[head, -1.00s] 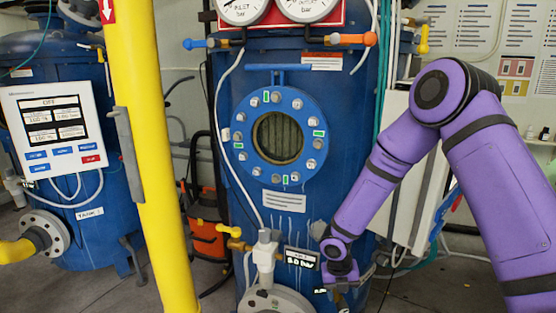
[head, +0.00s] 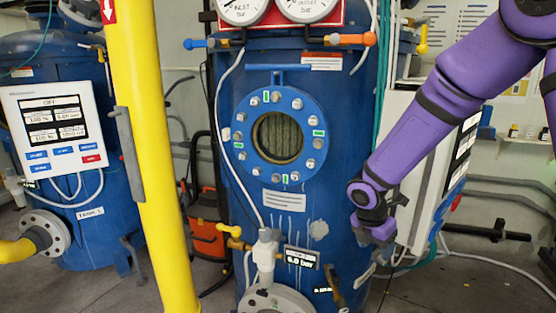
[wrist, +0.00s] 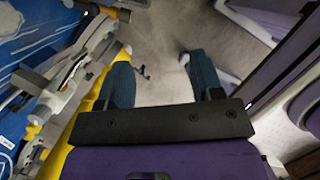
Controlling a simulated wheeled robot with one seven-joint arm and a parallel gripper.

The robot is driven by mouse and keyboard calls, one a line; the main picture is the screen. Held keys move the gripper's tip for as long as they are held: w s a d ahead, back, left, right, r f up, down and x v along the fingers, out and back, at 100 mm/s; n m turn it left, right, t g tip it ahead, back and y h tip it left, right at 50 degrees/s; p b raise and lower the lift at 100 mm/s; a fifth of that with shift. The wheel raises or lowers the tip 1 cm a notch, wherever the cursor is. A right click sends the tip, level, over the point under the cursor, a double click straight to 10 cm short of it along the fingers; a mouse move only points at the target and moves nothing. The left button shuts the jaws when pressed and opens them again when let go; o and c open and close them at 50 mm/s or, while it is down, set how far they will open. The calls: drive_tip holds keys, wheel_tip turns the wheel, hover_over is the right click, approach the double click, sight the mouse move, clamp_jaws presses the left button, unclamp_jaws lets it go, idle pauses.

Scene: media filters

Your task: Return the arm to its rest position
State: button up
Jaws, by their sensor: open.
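My purple arm (head: 430,115) enters from the upper right in the head view and reaches down and left. My gripper (head: 372,238) is at its lower end, in front of the right side of the blue filter tank (head: 340,150). Its fingers are hard to make out there. In the wrist view my gripper (wrist: 162,75) has two blue fingers spread wide apart, with only grey floor showing between them. It holds nothing.
A grey-white cabinet (head: 432,190) stands close behind my arm. A yellow post (head: 150,150) rises at left. Gauges (head: 243,8) sit on top.

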drive_tip(key=s+d+r+m+t, duration=0.1)
drive_tip(key=s+d+r+m, duration=0.2)
drive_tip(key=s+r+m, duration=0.5)
drive_tip(key=s+d+r+m+t, duration=0.15)
drive_tip(key=s+r+m, duration=0.3)
drive_tip(key=r, duration=0.55)
drive_tip(key=s+d+r+m+y, duration=0.1)
drive_tip(key=s+r+m, duration=0.2)
drive_tip(key=s+m, duration=0.3)
drive_tip(key=s+r+m+t+y, duration=0.1)
drive_tip(key=s+r+m+y, duration=0.1)
drive_tip(key=s+m, duration=0.4)
drive_tip(key=shift+s+d+r+m, duration=0.35)
drive_tip(key=shift+s+r, duration=0.2)
drive_tip(key=shift+s, duration=0.55)
